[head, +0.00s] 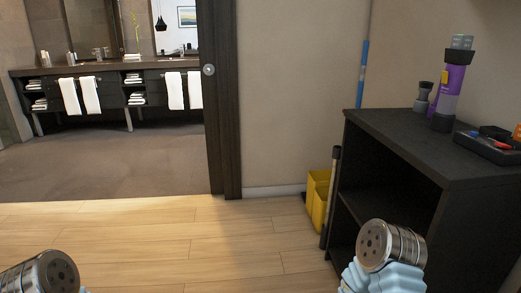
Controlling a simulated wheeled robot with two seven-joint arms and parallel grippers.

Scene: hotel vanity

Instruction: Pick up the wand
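A slim dark tube with a grey upper end, which looks like the wand (333,197), stands nearly upright on the floor against the left front edge of the dark cabinet (411,172). A purple and grey handheld device (451,88) stands upright on the cabinet top. Round metal parts of my arms show at the lower left and lower right, the right one in front of the cabinet. No gripper fingers show for either arm. I cannot tell whether anything is held.
A yellow bucket (318,198) sits behind the tube, by the wall. A blue pole (362,72) rises behind the cabinet. A black tray (488,148) with small items and a dark grey object (422,98) are on top. The wooden floor at left is clear.

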